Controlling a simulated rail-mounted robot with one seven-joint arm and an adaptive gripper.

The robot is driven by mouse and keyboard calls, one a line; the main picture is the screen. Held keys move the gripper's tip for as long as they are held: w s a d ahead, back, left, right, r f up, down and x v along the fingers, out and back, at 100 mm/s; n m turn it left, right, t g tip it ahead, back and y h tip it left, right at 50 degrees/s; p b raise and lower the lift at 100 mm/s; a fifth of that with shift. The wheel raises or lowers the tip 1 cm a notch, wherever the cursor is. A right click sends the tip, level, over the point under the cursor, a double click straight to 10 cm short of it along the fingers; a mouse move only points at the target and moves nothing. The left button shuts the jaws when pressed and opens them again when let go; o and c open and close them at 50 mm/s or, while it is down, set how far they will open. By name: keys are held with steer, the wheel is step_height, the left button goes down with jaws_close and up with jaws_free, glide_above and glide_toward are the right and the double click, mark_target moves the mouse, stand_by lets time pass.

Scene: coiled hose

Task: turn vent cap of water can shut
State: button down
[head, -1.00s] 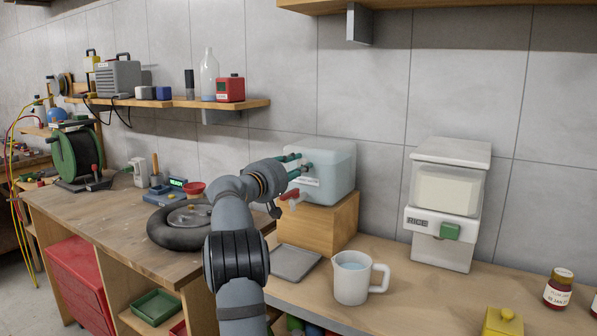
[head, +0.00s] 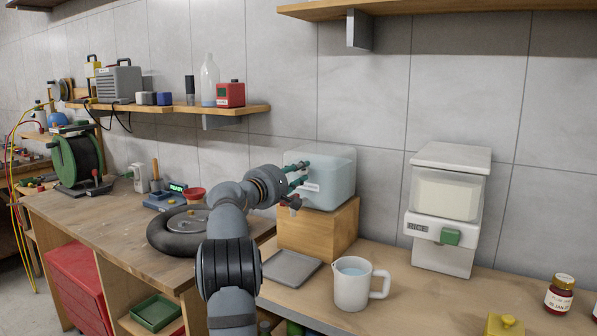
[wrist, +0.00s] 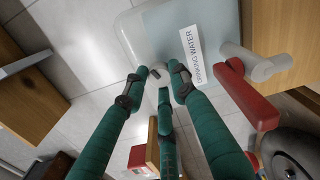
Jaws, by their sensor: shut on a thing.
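The water can (head: 335,172) is a translucent pale-blue box on a wooden block, with a "drinking water" label (wrist: 193,55) in the wrist view. Its small whitish vent cap (wrist: 158,71) with a dark mark sits on the can's face, between my fingertips. In the head view my fingers hide the cap. My gripper (head: 300,177) has green fingers and reaches the can's face from the left; in the wrist view (wrist: 161,75) its tips close around the cap. The can's tap has a red lever (wrist: 246,95) and a pale spout (wrist: 262,64), to the right of my fingers.
The wooden block (head: 318,228) holds the can up. A grey tray (head: 290,268) lies before it, and a white jug (head: 351,292) of water stands at its right. A rice dispenser (head: 445,210) stands further right. A black coil (head: 168,233) lies left of my arm.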

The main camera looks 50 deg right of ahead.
steer(key=n, duration=0.3)
steer(key=n+p, duration=0.1)
steer(key=n, duration=0.2)
steer(key=shift+w+a+n+p, duration=0.2)
steer(key=shift+n+p, duration=0.1)
steer(key=shift+n, duration=0.1)
steer(key=n, duration=0.1)
steer(key=n+p, duration=0.1)
steer(key=n, duration=0.1)
steer(key=n+p, duration=0.1)
steer(key=n, duration=0.1)
steer(key=shift+s+d+f, duration=0.1)
steer(key=shift+d+f, duration=0.05)
steer(key=shift+f, duration=0.1)
steer(key=shift+f+n, duration=0.15)
steer(key=shift+n, duration=0.75)
steer(key=shift+s+f, duration=0.1)
steer(key=shift+s, duration=0.05)
steer(key=c, duration=1.8)
jaws_free()
steer(key=shift+c, duration=0.2)
steer(key=o, duration=0.4)
steer(key=shift+r, duration=0.25)
